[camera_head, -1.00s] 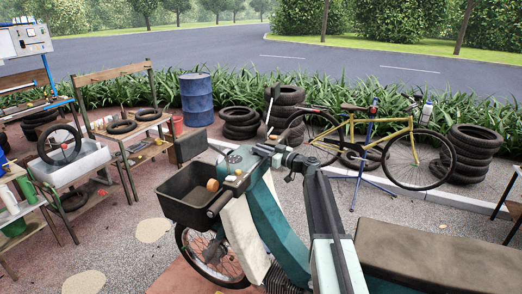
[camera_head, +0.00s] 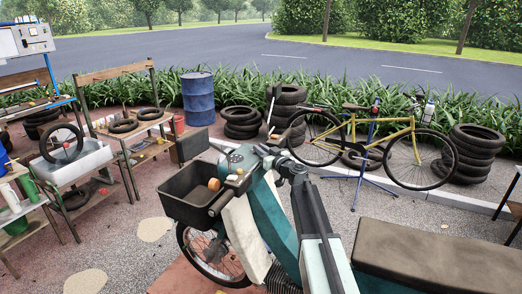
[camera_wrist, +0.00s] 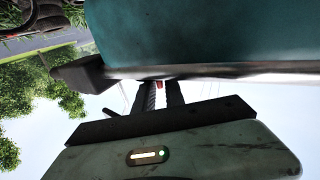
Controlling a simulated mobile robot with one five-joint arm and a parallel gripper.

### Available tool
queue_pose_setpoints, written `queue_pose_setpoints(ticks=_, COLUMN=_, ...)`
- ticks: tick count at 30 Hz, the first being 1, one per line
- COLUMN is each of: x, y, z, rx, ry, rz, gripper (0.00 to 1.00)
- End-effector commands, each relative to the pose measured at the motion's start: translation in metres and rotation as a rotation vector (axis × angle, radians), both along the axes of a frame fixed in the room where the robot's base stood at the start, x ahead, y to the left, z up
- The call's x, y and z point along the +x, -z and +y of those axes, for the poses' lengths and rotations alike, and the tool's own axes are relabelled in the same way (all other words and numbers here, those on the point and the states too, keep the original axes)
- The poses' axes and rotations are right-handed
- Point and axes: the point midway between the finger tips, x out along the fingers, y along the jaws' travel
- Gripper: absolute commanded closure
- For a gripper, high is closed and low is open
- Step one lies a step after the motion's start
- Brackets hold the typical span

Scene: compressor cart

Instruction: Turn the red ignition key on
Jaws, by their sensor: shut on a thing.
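A teal moped (camera_head: 262,215) stands in front of me, with a black front basket and handlebars. The red ignition key (camera_wrist: 159,85) shows in the wrist view only as a small red bit below the moped's teal body (camera_wrist: 210,35). My gripper (camera_wrist: 160,92) has its two dark fingers close together around that red bit, shut on it. The fingers cover most of the key, so its turned angle cannot be told. In the head view my arm reaches to the handlebar area, and the key is hidden there.
The brown seat (camera_head: 440,255) lies at the right. Behind are a yellow bicycle (camera_head: 385,135) on a stand, tire stacks and a blue barrel (camera_head: 197,98). Workbenches stand at the left.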

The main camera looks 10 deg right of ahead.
Motion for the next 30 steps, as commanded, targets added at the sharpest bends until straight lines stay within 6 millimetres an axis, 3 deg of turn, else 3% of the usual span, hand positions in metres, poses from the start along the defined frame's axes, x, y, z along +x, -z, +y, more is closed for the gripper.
queue_pose_setpoints(ticks=2, x=0.0, y=0.0, z=0.0, rx=-0.001, ry=-0.001, rz=0.001, gripper=1.0)
queue_pose_setpoints(ticks=3, x=0.0, y=0.0, z=0.0, rx=-0.001, ry=-0.001, rz=0.001, gripper=0.8)
queue_pose_setpoints(ticks=4, x=0.0, y=0.0, z=0.0, rx=-0.001, ry=-0.001, rz=0.001, gripper=0.72)
queue_pose_setpoints(ticks=17, x=-0.007, y=0.0, z=-0.003, rx=0.0, ry=0.0, rz=0.0, gripper=0.71)
queue_pose_setpoints(ticks=27, x=-0.064, y=0.0, z=-0.027, rx=0.0, ry=0.001, rz=0.0, gripper=0.71)
queue_pose_setpoints(ticks=30, x=-0.072, y=0.0, z=-0.031, rx=0.0, ry=0.0, rz=0.0, gripper=0.71)
